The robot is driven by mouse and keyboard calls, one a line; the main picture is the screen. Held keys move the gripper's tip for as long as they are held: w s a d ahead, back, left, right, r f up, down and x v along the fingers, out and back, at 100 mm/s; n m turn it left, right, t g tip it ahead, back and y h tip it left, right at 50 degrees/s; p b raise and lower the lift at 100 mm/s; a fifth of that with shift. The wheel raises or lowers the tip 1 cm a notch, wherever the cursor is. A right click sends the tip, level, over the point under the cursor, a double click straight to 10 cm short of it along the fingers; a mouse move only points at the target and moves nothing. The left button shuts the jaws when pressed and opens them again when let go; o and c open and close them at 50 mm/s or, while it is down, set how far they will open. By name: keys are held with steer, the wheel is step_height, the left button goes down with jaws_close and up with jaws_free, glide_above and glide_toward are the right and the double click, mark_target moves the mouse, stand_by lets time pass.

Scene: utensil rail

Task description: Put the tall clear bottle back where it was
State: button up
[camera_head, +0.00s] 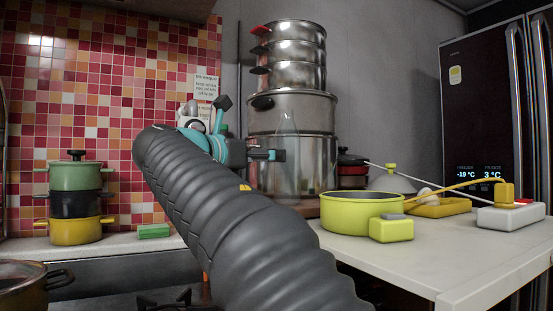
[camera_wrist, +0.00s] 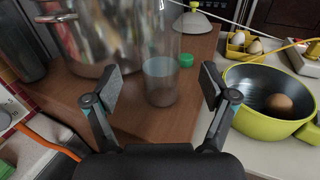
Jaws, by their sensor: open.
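The tall clear bottle (camera_wrist: 160,85) stands upright on the brown wooden board, in front of a big steel pot. In the head view the bottle (camera_head: 288,135) shows as a faint clear shape with a narrow neck. My gripper (camera_wrist: 160,88) is open, with one finger to the left and one to the right of the bottle in the wrist view. Gaps show on both sides, so the fingers seem not to touch it. In the head view my gripper (camera_head: 276,155) overlaps the bottle's middle, and my arm hides part of the scene.
A tall stack of steel pots (camera_head: 290,100) stands close behind. A small green cap (camera_wrist: 186,60) lies right of the bottle. A yellow-green pan (camera_head: 362,212) holding a brown egg (camera_wrist: 280,104) stands to the right. The counter's front right (camera_head: 450,262) is clear.

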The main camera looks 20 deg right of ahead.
steer(key=shift+v, duration=2.25)
